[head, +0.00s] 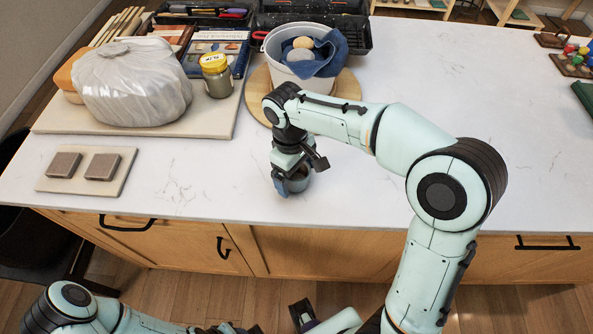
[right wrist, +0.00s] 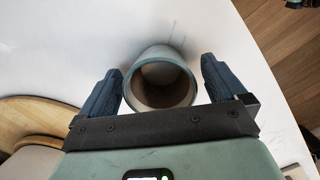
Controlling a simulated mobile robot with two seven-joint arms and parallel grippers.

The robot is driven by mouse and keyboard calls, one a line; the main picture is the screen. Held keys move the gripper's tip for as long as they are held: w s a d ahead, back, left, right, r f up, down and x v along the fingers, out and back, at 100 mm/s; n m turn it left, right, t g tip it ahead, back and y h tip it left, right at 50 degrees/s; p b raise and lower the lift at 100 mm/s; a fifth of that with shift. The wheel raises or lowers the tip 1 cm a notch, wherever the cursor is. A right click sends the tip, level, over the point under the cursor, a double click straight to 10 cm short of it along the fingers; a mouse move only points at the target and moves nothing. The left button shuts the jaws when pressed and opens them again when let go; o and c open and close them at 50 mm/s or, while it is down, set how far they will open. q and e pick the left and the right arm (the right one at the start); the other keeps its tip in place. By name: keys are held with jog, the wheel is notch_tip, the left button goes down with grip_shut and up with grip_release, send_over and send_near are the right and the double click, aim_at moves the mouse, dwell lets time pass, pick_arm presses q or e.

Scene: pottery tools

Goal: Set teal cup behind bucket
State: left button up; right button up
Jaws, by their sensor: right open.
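The teal cup (head: 298,182) stands on the white counter near its front edge, partly hidden by my right gripper (head: 291,184). In the right wrist view the cup (right wrist: 160,77) sits between the two dark blue fingers of the right gripper (right wrist: 161,66), with its round mouth facing the camera. The fingers are open, with a gap on each side of the cup. The white bucket (head: 270,66) stands on a round wooden board farther back, holding a blue cloth and rounded lumps. My left arm shows along the bottom edge; its gripper's state is unclear.
The round board (head: 257,98) also shows in the right wrist view (right wrist: 25,120). Left are a bagged lump (head: 132,85), a yellow-lidded jar (head: 216,75) and two grey blocks on a small board (head: 122,178). Dark trays (head: 362,38) lie behind the bucket. The counter's right side is mostly clear.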

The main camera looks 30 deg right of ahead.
pick_arm(q)
jog(key=w+r+p, duration=0.1)
jog(key=r+p, duration=0.1)
jog(key=r, duration=0.1)
jog(key=shift+w+p, duration=0.3)
jog(key=shift+w, duration=0.05)
pick_arm(e)
notch_tip(320, 180, up, 12)
jog(key=w, duration=0.1)
jog(key=shift+w+a+r, duration=0.15)
jog(key=shift+a, duration=0.2)
